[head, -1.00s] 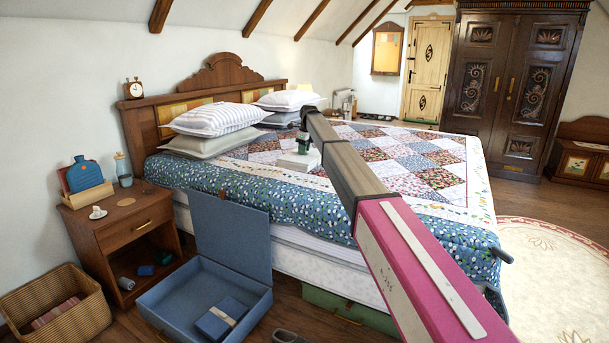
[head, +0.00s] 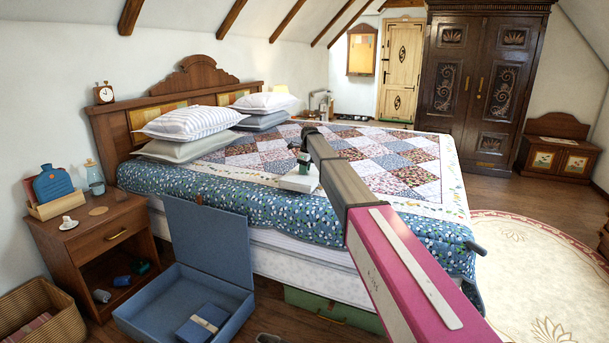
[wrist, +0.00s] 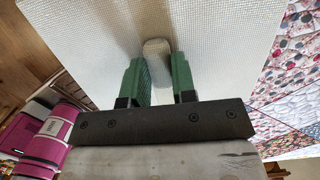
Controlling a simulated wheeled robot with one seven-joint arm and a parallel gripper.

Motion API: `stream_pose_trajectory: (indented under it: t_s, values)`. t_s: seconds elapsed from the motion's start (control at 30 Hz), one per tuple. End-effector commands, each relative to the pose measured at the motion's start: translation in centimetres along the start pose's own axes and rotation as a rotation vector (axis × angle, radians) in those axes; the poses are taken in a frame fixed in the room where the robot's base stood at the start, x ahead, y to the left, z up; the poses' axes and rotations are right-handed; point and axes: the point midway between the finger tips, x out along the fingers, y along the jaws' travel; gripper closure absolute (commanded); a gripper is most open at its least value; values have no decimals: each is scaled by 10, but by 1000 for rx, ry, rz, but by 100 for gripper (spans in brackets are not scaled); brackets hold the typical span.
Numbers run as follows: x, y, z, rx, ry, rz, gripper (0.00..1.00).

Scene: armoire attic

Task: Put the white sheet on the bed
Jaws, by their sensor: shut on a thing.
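The white sheet (head: 297,184) shows in the head view as a small, flat white block at the end of my arm, in front of the patchwork quilt. In the wrist view the sheet (wrist: 90,40) is a broad, woven white slab. My gripper also shows in the head view (head: 304,160), small and partly behind my arm. The bed (head: 245,146) has a patchwork cover with a blue floral border. I cannot tell whether the sheet touches the cover.
Striped and white pillows (head: 190,122) lie at the bed's head. An open blue box (head: 205,240) stands on the floor beside the bed, near a nightstand (head: 105,235) and a wicker basket (head: 40,305). A green case (head: 330,312) is under the bed. Floor and a rug (head: 535,260) lie right.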

Motion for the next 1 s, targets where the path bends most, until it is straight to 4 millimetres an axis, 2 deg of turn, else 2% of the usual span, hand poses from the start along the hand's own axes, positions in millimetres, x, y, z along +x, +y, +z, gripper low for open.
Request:
stream_pose_trajectory:
  t_s: [0.17, 0.53, 0.57, 0.6, 0.63, 1.0]
  values:
    - [21, 0, -3, 0, 0, 1, 100]
    - [24, 0, -4, 0, 0, 0, 100]
    - [25, 0, -4, 0, 0, 0, 68]
    - [25, 0, -4, 0, 0, 0, 55]
    - [25, 0, -4, 0, 0, 0, 49]
    - [19, 0, -3, 0, 0, 0, 49]
